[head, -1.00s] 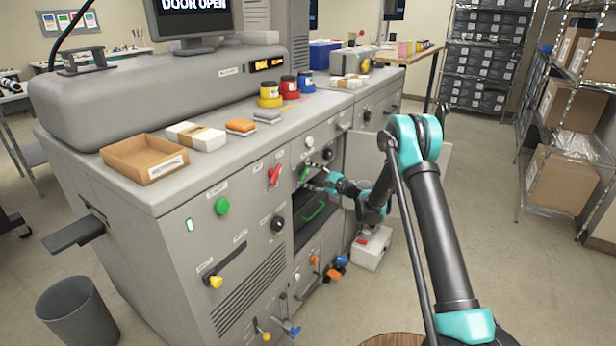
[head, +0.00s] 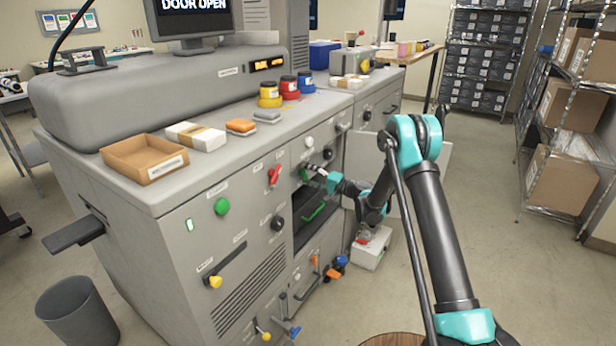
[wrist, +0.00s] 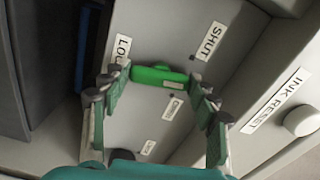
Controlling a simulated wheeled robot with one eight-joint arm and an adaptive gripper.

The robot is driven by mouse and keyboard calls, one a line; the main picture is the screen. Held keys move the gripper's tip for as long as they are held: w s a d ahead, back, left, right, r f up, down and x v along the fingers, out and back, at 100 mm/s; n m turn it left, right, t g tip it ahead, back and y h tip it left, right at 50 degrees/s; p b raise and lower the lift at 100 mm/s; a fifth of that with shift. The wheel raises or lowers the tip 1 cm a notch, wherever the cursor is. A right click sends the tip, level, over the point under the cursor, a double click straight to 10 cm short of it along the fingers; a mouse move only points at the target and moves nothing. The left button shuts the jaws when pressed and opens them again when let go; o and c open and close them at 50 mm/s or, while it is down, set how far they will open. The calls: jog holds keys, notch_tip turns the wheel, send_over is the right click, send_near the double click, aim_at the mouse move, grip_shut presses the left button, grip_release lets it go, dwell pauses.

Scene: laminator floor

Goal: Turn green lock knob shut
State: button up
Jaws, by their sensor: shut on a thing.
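The green lock knob (wrist: 158,75) is a bar-shaped handle on a grey panel. In the wrist view it lies nearly crosswise, with a SHUT label (wrist: 210,41) at its upper right and a partly hidden label beginning "LO" (wrist: 122,47) at its left. My gripper (wrist: 157,78) has one finger at each end of the knob and is shut on it. In the head view my gripper (head: 313,172) is at the machine's front, above the dark open bay, and mostly hides the knob.
A white knob marked INK RESET (wrist: 302,122) stands right of the knob. The grey machine's screen (head: 193,14) reads DOOR OPEN. A green handle (head: 315,211) shows in the bay below. A red handle (head: 274,175) is left of my gripper. A white box (head: 370,250) stands on the floor.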

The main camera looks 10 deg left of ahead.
jog(key=n, duration=0.7)
dwell(0.6)
jog(key=o, duration=1.2)
jog(key=shift+c, duration=0.2)
jog(key=v, duration=1.2)
